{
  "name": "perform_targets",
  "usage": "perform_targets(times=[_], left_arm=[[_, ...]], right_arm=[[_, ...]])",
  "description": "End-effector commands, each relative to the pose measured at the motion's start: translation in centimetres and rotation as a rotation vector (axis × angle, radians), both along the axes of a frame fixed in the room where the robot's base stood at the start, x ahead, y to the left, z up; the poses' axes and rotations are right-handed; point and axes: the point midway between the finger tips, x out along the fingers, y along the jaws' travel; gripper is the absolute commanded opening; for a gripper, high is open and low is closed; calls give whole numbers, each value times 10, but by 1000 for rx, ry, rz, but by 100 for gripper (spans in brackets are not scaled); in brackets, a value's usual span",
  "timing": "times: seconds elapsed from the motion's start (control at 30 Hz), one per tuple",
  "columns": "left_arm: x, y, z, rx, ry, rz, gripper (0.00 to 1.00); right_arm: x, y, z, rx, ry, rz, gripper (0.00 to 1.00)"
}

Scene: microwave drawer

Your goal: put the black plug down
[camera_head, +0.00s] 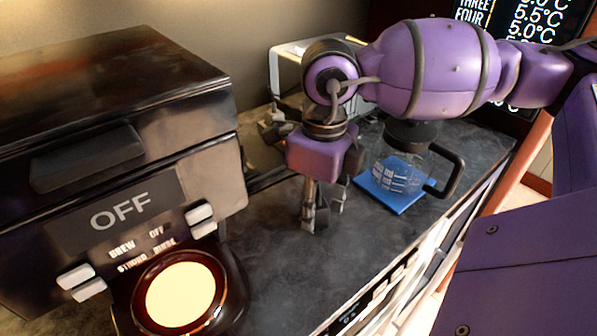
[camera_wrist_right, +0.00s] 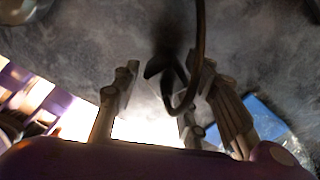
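My right gripper (camera_head: 323,207) points down just above the dark countertop (camera_head: 275,265), between the coffee machine and the glass pot. Its fingers also show in the right wrist view (camera_wrist_right: 163,85), spread apart with a wide gap. The black plug (camera_wrist_right: 155,68) shows dark and blurred in that gap, with its black cable (camera_wrist_right: 199,45) looping down beside the right-hand finger. No finger visibly clamps the plug. I cannot tell whether the plug rests on the countertop. In the head view I cannot make the plug out. My left gripper is not in view.
A large black and silver coffee machine (camera_head: 110,140) marked OFF stands at the left. A glass pot (camera_head: 400,175) with a black handle stands on a blue mat (camera_head: 399,208), right of the gripper. A white-framed appliance (camera_head: 285,62) is behind. The front countertop is clear.

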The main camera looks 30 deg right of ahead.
Motion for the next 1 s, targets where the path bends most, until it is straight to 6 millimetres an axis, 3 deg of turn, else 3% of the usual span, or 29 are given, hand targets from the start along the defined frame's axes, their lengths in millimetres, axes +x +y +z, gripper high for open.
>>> perform_targets(times=[0.3,0.47,0.8,1.0], left_arm=[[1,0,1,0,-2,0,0],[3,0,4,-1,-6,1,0],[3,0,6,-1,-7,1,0],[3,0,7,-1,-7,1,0]], right_arm=[[0,0,1,0,0,-1,47],[1,-1,13,0,-1,-2,47],[1,-2,85,1,-6,-1,47],[1,-3,115,1,-4,0,47]])
